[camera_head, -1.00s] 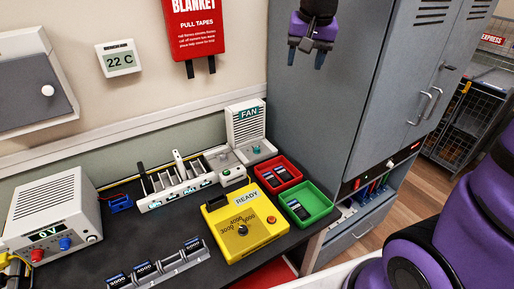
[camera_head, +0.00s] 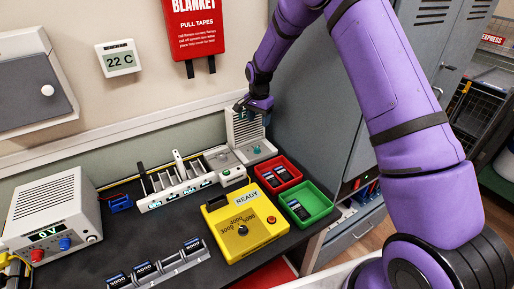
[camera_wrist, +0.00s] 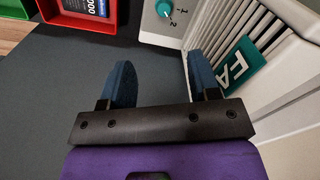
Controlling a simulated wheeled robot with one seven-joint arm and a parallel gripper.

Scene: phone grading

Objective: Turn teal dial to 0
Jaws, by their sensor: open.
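The teal dial (camera_head: 256,150) sits on the base of the white fan unit (camera_head: 262,156) at the back of the bench. In the wrist view the teal dial (camera_wrist: 165,8) shows near the top edge, with printed marks including 1 and 2 beside it. The fan's teal label (camera_wrist: 243,66) is at the right of that view. My gripper (camera_head: 256,116) is in front of the fan's upright grille, above the dial. In the wrist view my gripper (camera_wrist: 158,85) has its blue fingers apart with nothing between them. The dial lies beyond the fingertips.
A red tray (camera_head: 290,184) and a green tray (camera_head: 322,212) holding phones stand right of the fan. A yellow tester (camera_head: 245,245) is in front, and a white slotted rack (camera_head: 178,190) is to the left. The grey cabinet (camera_head: 330,110) stands close on the right.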

